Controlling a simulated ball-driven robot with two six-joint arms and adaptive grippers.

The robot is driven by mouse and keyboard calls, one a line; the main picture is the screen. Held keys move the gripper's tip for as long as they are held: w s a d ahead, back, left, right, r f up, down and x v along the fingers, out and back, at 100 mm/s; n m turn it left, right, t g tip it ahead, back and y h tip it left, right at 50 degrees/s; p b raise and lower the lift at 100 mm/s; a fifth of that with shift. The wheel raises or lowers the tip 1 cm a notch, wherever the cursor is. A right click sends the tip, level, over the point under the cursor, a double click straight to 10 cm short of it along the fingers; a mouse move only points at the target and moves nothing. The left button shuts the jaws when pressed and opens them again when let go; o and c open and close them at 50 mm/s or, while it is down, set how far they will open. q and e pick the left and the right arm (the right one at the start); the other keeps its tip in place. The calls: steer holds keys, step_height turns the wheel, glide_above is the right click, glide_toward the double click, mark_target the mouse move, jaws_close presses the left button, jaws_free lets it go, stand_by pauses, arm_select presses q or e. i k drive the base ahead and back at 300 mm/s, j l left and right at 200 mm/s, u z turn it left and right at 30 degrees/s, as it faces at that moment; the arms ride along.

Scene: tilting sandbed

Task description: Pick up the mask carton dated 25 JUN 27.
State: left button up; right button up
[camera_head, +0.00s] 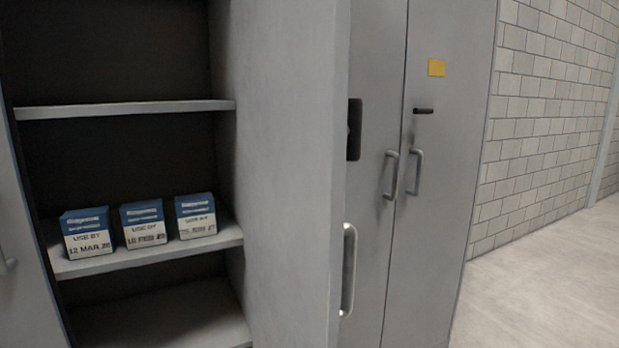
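Three blue-and-white cartons stand in a row on a shelf (150,262) inside an open grey cabinet at the left. The left carton (87,235) reads USE BY 12 MAR 28. The middle carton (143,225) reads USE BY, with a date that looks like 10 FEB 29 but is blurred. The right carton (195,217) has a date line ending in what looks like 27; its day and month are too blurred to read surely. Neither of my grippers is in view.
An upper shelf (125,109) above the cartons is empty. The cabinet's grey open door (290,170) stands right of the shelves. Bare floor (550,280) lies at the right by a block wall.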

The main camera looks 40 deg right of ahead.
mark_target(195, 214)
steer(key=k+l, duration=0.1)
steer(key=l, duration=0.45)
steer(key=k+l, duration=0.1)
steer(key=l, duration=0.5)
steer(key=k+l, duration=0.1)
steer(key=l, duration=0.45)
steer(key=j, duration=0.8)
steer(key=k+z, duration=0.05)
